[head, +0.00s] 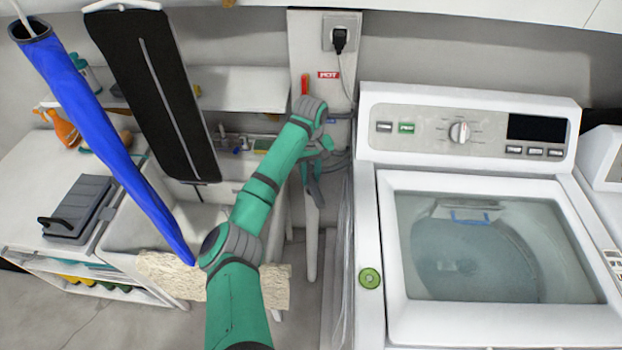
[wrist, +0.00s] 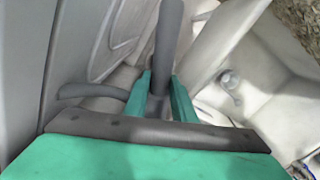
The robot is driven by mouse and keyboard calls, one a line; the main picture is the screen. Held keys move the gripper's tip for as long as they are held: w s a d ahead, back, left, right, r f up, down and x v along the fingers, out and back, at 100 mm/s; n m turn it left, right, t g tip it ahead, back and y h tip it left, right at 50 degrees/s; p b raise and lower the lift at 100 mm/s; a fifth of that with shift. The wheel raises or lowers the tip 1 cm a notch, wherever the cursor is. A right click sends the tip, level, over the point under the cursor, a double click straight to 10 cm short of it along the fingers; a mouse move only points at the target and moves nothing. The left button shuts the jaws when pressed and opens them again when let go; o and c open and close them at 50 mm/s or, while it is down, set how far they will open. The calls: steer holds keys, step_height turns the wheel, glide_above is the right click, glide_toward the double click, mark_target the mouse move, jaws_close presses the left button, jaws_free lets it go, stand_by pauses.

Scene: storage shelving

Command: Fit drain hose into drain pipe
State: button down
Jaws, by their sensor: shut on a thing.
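My gripper (head: 318,158) is in the gap between the sink unit and the washing machine. In the wrist view its teal fingers (wrist: 160,98) are shut on a dark grey hose, the drain hose (wrist: 168,45). One length of the hose sticks out beyond the fingertips, and a grey curved length shows to their left. In the head view the hose (head: 314,187) hangs just below the gripper. A white upright pipe (head: 311,240), seemingly the drain pipe, stands below it. A pale slanting tube (wrist: 215,48), perhaps the same pipe, is right of the hose in the wrist view. I cannot tell whether they touch.
The washing machine (head: 368,225) stands close on the right. The sink unit (head: 120,235) is on the left, with a black ironing board (head: 150,80) and a blue wrapped item (head: 95,125) in front. A plugged cord (head: 340,40) hangs above. The gap is narrow.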

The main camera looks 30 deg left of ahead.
mark_target(311, 177)
steer(key=shift+f, duration=0.65)
steer(key=shift+w+f, duration=0.1)
steer(key=shift+f, duration=0.2)
steer(key=c, duration=1.5)
jaws_free()
steer(key=shift+w+d+f, duration=0.1)
steer(key=shift+d, duration=0.05)
steer(key=shift+a+r, duration=0.2)
steer(key=shift+r, duration=0.1)
step_height(311, 177, up, 12)
steer(key=shift+r, duration=0.15)
